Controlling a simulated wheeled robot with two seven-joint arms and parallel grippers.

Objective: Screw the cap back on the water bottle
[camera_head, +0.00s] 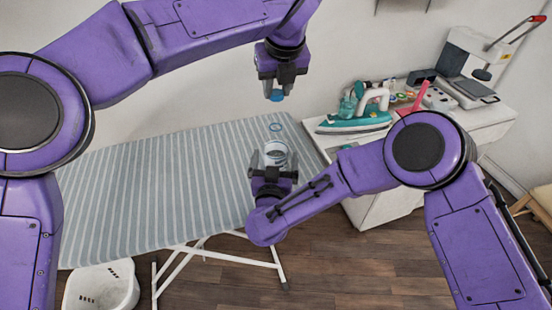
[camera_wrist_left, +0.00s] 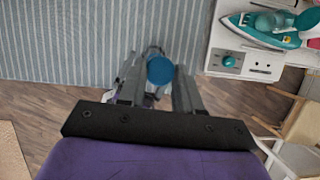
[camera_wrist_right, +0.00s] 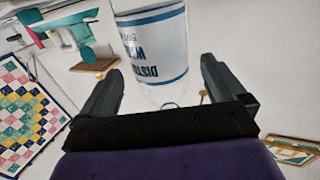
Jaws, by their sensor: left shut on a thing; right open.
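My left gripper (camera_head: 276,88) is shut on a round blue cap (camera_head: 276,96), above the ironing board. The cap also shows between the fingertips in the left wrist view (camera_wrist_left: 160,70). The clear bottle (camera_head: 275,154), with a white and blue label, is below the cap in the head view. My right gripper (camera_head: 271,168) is open with its fingers on either side of the bottle. In the right wrist view the bottle (camera_wrist_right: 153,45) shows between and beyond the fingers, its lettering upside down. The cap and bottle are apart.
The striped ironing board (camera_head: 150,180) has a wide clear area at left. A small blue ring shape (camera_head: 276,127) shows above the bottle; I cannot tell what it is. A teal iron (camera_head: 352,122) stands on the white cabinet (camera_head: 380,208) at right. A white basket (camera_head: 100,287) is on the floor.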

